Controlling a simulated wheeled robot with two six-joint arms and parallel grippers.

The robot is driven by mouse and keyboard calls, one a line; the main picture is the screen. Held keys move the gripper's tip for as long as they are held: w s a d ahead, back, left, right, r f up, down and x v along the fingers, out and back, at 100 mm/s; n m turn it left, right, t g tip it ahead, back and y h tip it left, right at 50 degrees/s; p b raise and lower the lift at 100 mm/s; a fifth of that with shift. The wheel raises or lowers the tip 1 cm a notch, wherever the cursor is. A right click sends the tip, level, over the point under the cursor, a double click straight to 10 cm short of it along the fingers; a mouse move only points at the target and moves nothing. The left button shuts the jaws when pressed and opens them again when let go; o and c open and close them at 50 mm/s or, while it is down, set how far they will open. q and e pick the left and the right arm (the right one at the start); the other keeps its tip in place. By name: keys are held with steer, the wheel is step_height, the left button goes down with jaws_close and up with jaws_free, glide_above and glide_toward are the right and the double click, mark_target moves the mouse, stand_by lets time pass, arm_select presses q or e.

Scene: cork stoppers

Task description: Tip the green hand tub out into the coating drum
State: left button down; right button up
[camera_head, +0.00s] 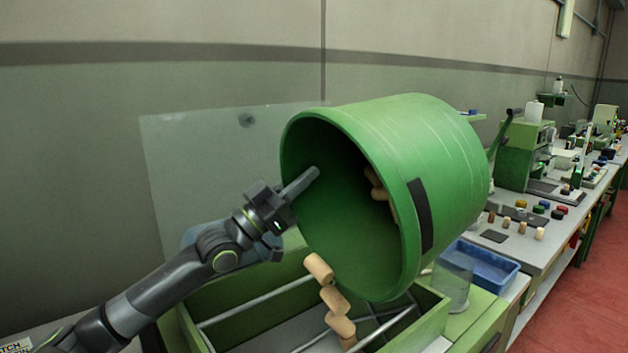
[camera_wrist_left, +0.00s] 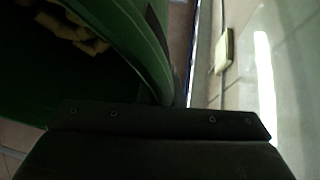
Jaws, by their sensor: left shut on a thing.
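The green hand tub (camera_head: 440,150) is tipped on its side, its mouth facing left and down. A few tan corks (camera_head: 378,185) show inside it, and corks also show in the tub in the left wrist view (camera_wrist_left: 75,32). Several corks (camera_head: 332,297) are in a string below the tub's lower rim, dropping out. Below is a green-walled open box with metal bars (camera_head: 437,318), which appears to be the coating drum. My left gripper (camera_head: 300,184) is shut on the tub's rim at its left edge. My right gripper is not seen.
A clear panel (camera_head: 215,150) stands behind the box. A blue tray (camera_head: 482,265) and a clear beaker (camera_head: 452,285) stand to the right. A long bench (camera_head: 545,250) with corks, small pots and a green machine (camera_head: 525,150) runs away to the right.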

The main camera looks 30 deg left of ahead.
arm_select(q)
steer(key=shift+s+a+r+m+t+h+p, duration=0.15)
steer(key=shift+s+a+r+t+h+p, duration=0.2)
steer(key=shift+s, duration=0.3)
steer(key=shift+s+a+r+m+t+h, duration=0.15)
steer(key=shift+s+r+t+h, duration=0.25)
steer(key=shift+s, duration=0.2)
steer(key=shift+f, duration=0.1)
